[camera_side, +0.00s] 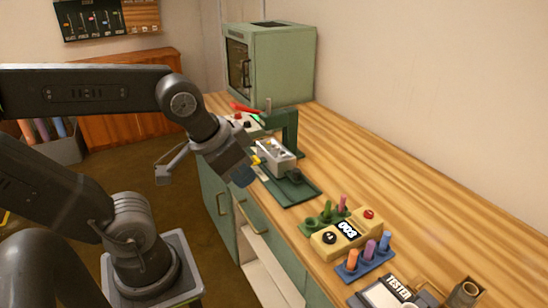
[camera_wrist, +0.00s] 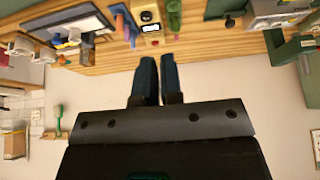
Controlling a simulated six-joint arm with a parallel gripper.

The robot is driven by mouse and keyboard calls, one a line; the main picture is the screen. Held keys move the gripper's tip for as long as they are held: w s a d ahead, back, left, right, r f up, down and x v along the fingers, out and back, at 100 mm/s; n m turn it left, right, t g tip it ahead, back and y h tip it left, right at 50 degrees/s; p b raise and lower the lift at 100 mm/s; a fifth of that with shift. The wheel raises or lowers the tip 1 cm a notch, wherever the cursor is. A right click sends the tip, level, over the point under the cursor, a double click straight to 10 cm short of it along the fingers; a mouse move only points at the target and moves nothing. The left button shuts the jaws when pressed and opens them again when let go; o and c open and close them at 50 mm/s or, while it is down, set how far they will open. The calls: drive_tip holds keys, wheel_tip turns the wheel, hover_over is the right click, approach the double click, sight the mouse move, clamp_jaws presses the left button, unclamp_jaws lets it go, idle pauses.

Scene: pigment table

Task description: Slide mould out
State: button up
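The mould, a pale grey block with small pieces on top (camera_side: 276,157), sits in a green press (camera_side: 292,188) on the wooden counter. A yellow tab (camera_side: 256,161) shows at its left side. My gripper (camera_side: 243,176) is at the counter's front edge, just left of and lower than the mould, apart from it as far as I can tell. In the wrist view my gripper's dark blue fingers (camera_wrist: 158,78) lie side by side with only a thin gap and nothing visible between them. The grey mould shows at the upper right of the wrist view (camera_wrist: 278,14).
A green oven (camera_side: 282,65) stands at the back, with a red-handled item (camera_side: 243,108) before it. A yellow device with a display (camera_side: 343,234), a blue rack of coloured sticks (camera_side: 365,263) and a tester (camera_side: 388,294) stand nearer.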

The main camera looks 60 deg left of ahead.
drive_tip(key=o, duration=0.6)
drive_tip(key=w+a+r+n+g, duration=0.1)
drive_tip(key=w+a+r+n, duration=0.1)
drive_tip(key=w, duration=0.5)
drive_tip(key=shift+w+a+r+n+g, duration=0.2)
drive_tip(key=shift+w+a+n+g, duration=0.1)
drive_tip(key=shift+a, duration=0.35)
drive_tip(key=shift+o, duration=1.3)
drive_tip(key=w+a+n+g, duration=0.1)
drive_tip(key=w+a+n, duration=0.1)
drive_tip(key=w, duration=0.3)
drive_tip(key=shift+w+a+y, duration=0.3)
drive_tip(key=shift+w+a, duration=0.1)
drive_tip(key=shift+a, duration=0.4)
drive_tip(key=n+g, duration=0.3)
drive_tip(key=n, duration=0.1)
hover_over(297, 170)
wheel_tip(297, 170, down, 7)
wheel_tip(297, 170, down, 14)
drive_tip(key=shift+r, duration=0.2)
clamp_jaws()
